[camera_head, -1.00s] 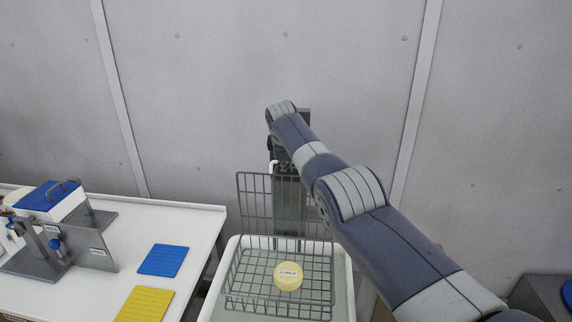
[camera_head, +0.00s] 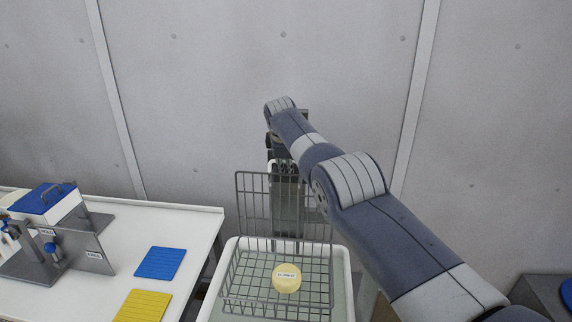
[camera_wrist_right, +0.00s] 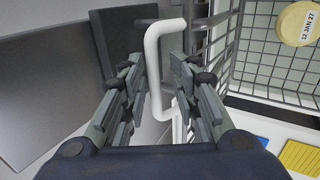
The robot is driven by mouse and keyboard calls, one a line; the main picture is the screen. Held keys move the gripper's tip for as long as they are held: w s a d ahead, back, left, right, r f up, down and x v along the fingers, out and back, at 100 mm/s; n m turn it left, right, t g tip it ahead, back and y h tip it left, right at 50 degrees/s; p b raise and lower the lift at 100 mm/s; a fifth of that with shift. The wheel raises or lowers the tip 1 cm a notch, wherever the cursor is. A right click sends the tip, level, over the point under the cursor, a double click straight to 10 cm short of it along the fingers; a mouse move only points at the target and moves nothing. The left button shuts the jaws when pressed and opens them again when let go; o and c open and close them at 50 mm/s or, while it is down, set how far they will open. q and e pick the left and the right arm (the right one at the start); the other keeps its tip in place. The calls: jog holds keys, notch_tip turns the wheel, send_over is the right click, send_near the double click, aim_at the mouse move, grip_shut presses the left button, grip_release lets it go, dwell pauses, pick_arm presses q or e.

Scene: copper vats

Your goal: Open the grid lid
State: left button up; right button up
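The grid lid (camera_head: 254,208) stands about upright at the back of the wire basket (camera_head: 233,284), which sits in a white-rimmed tank (camera_head: 347,284). The basket's top is uncovered. A round yellow cheese (camera_head: 286,278) with a date label lies inside; it also shows in the right wrist view (camera_wrist_right: 294,24). In that view a bent white handle (camera_wrist_right: 153,75) passes between the fingers of my right gripper (camera_wrist_right: 158,66). The fingers are apart, with gaps beside the handle. In the head view this gripper is mostly hidden behind my arm and the lid. My left gripper is out of view.
A white table (camera_head: 120,245) on the left holds a blue mat (camera_head: 160,262), a yellow mat (camera_head: 143,306) and a metal press with a blue-lidded box (camera_head: 48,200). A grey wall closes off the back. A dark grey block (camera_head: 545,292) stands at the lower right.

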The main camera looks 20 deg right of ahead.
jog(key=shift+s+f, duration=0.1)
jog(key=shift+f, duration=0.05)
jog(key=shift+v, duration=1.1)
jog(key=v, duration=1)
jog(key=shift+a+f, duration=0.1)
